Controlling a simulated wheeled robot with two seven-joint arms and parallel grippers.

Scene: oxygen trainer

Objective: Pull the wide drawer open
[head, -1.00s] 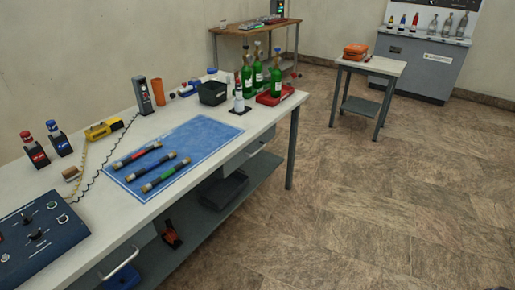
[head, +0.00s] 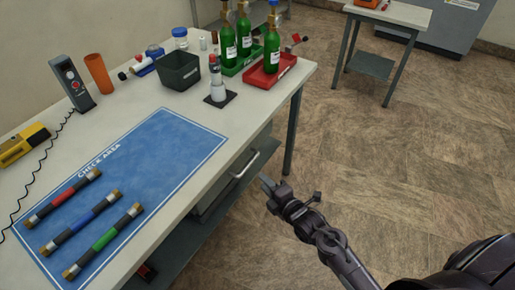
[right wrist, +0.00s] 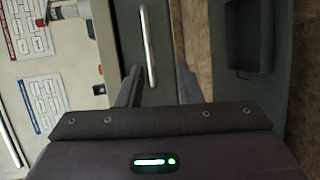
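A grey drawer (head: 218,192) sits under the tabletop's front edge, with a pale bar handle (head: 246,164) on its front. I cannot tell from the head view whether it stands fully shut. My right gripper (head: 268,185) is just in front of the handle, on the floor side. In the right wrist view the drawer front (right wrist: 127,25) and its handle (right wrist: 148,45) lie ahead of my right gripper (right wrist: 158,82). Its two fingers are spread, with the handle's near end seen between them. Nothing is held, and I see no contact. My left gripper is out of view.
The white table (head: 165,95) holds a blue check mat (head: 150,150), several tubes, a dark bin (head: 180,72), green bottles (head: 271,48) and a red tray (head: 270,72). A table leg (head: 293,135) stands beyond the drawer.

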